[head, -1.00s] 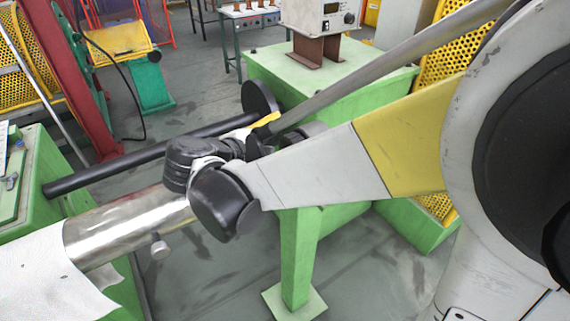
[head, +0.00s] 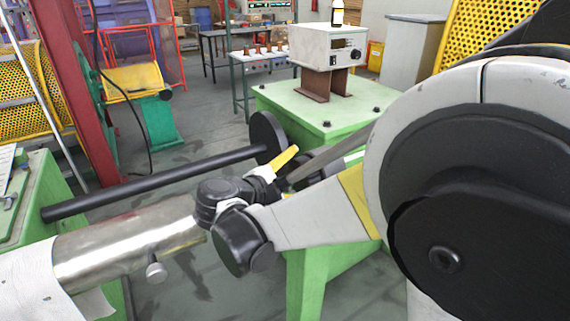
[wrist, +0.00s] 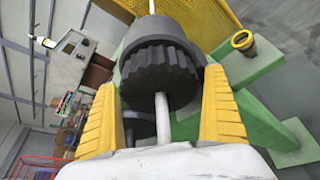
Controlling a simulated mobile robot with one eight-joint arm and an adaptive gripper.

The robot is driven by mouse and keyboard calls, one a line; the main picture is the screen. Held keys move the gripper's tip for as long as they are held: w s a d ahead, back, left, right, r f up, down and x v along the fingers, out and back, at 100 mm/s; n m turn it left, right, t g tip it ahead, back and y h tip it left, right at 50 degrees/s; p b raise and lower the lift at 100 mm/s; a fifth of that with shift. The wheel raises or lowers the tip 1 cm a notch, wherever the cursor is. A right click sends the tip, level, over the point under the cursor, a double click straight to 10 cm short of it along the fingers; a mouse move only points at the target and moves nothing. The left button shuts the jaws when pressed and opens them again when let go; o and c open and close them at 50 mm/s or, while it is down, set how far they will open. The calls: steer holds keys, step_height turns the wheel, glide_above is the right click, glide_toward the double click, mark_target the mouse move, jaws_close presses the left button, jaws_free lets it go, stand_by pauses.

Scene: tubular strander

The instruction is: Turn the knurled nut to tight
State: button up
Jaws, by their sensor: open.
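The knurled nut (wrist: 158,72) is a dark grey, ribbed, round piece in the middle of the wrist view. A pale rod (wrist: 162,118) shows below it, toward my wrist. My gripper (wrist: 164,82) is open, with one yellow finger on each side of the nut. A gap shows between the left finger and the ribs; I cannot tell whether the right finger touches. In the head view my gripper (head: 289,168) is at the green machine, with one yellow finger visible; my wrist and the machine parts there largely hide the nut.
A black disc (head: 268,139) on a long black bar (head: 160,184) stands close beside my gripper. A steel cylinder (head: 130,240) lies left of my wrist. The green machine (head: 318,105) carries a white control box (head: 328,48). Yellow mesh (head: 485,38) is at right.

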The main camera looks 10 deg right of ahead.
steer(key=c, duration=1.2)
steer(key=shift+o, duration=0.2)
